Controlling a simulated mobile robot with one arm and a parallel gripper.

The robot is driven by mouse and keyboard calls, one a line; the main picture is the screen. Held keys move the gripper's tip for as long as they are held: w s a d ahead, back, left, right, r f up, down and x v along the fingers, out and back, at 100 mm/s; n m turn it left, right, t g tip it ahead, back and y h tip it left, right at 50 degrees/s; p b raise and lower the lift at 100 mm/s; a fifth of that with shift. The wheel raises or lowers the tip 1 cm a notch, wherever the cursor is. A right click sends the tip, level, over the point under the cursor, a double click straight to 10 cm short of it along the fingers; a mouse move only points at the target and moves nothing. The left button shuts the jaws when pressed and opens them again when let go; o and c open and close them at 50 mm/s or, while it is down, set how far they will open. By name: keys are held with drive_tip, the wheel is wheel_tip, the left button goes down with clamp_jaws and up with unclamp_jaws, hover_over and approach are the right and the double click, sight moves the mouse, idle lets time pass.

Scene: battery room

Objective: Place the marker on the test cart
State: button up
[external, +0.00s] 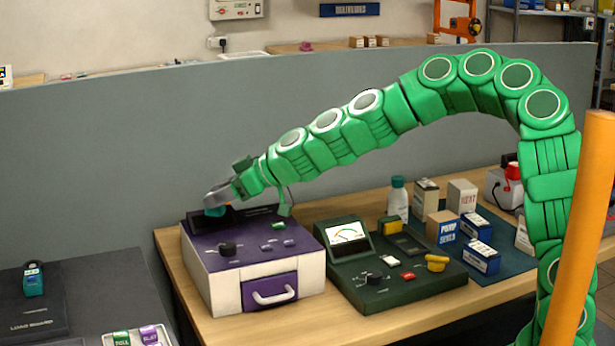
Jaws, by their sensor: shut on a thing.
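My gripper (217,199), at the end of my green segmented arm, is shut on a small teal thing (215,211), apparently the marker, mostly hidden by the jaws. It is at the back left of the purple-and-white box (265,284); whether the held thing touches the box's dark raised back part, I cannot tell. A dark-topped surface (95,290) with a "LOAD BOARD" label is at the lower left, and a wooden-topped bench (415,318) carries the box. Which of these is the test cart is not clear from this view.
A dark green meter unit (385,290) stands right of the box. A white bottle (397,199) and several small cartons stand behind it. A teal device (33,279) sits on the dark surface, with green and purple labelled items near its front. A grey partition (120,160) runs behind.

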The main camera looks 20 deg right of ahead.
drive_tip(key=shift+s+a+r+m+t+h, duration=0.45)
drive_tip(key=shift+s+a+r, duration=0.95)
drive_tip(key=shift+s+a, duration=1.9)
drive_tip(key=shift+s+a+r+m+t+h, duration=0.4)
drive_tip(key=shift+s+a+r, duration=1)
drive_tip(key=shift+s+a, duration=1.85)
wheel_tip(320, 180, down, 11)
drive_tip(key=w+a, duration=0.1)
drive_tip(key=x, duration=1.6)
drive_tip(key=shift+s+d+f, duration=0.1)
drive_tip(key=shift+s+f, duration=0.2)
drive_tip(key=shift+f, duration=0.05)
drive_tip(key=shift+w+a+f, duration=0.4)
drive_tip(key=shift+a+f, duration=0.05)
drive_tip(key=shift+f, duration=1.65)
